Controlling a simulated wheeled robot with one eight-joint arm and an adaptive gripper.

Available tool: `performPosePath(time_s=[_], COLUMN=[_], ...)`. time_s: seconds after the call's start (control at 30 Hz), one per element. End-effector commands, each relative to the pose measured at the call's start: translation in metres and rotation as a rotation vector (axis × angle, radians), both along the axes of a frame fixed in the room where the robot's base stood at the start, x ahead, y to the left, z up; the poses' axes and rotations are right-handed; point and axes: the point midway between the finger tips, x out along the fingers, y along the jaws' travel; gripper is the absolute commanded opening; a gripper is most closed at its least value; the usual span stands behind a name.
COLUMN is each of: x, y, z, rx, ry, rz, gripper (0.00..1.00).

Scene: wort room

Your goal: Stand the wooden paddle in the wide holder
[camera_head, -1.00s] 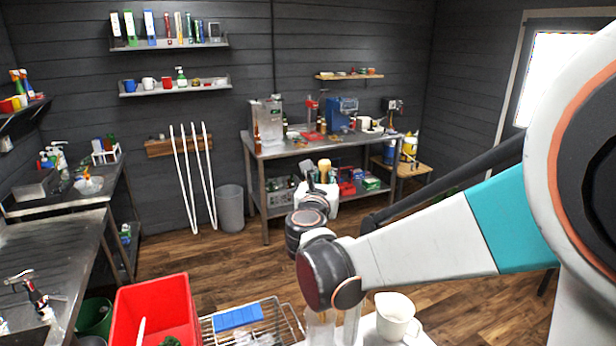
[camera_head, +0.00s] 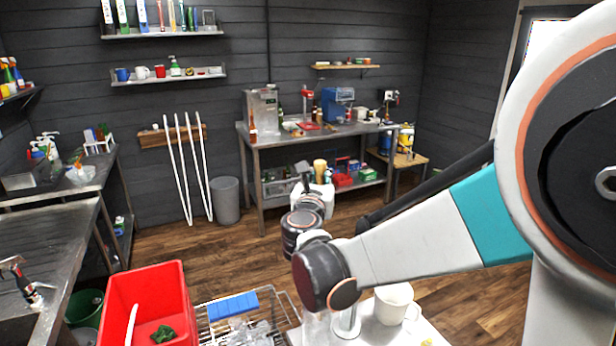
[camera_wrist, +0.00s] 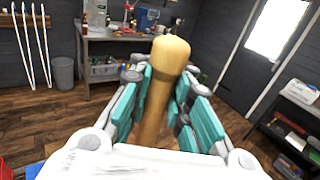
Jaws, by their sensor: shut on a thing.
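The wooden paddle shows in the wrist view as a thick, light brown shaft with a rounded end (camera_wrist: 168,58), rising tilted between the fingers. My gripper (camera_wrist: 160,95), with its teal-padded fingers, is shut around it. In the head view my gripper (camera_head: 314,194) is small, in front of the steel table, with the paddle's pale end (camera_head: 320,167) above it. The rest of the paddle is hidden by my gripper and arm. I cannot tell for sure which thing is the wide holder.
A steel table (camera_head: 262,139) with bottles and machines stands at the back. A grey bin (camera_head: 226,200) stands left of it. A red crate (camera_head: 120,300), a wire basket (camera_head: 277,300) and a white jug (camera_head: 392,303) are close in front. Wood floor between is clear.

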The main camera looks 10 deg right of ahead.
Motion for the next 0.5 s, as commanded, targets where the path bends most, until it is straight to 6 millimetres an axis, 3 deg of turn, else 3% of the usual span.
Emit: performPosePath(time_s=[0.5], x=[0.0], y=[0.0], z=[-0.033], rx=[0.0], ry=[0.0], rz=[0.0], gripper=[0.0])
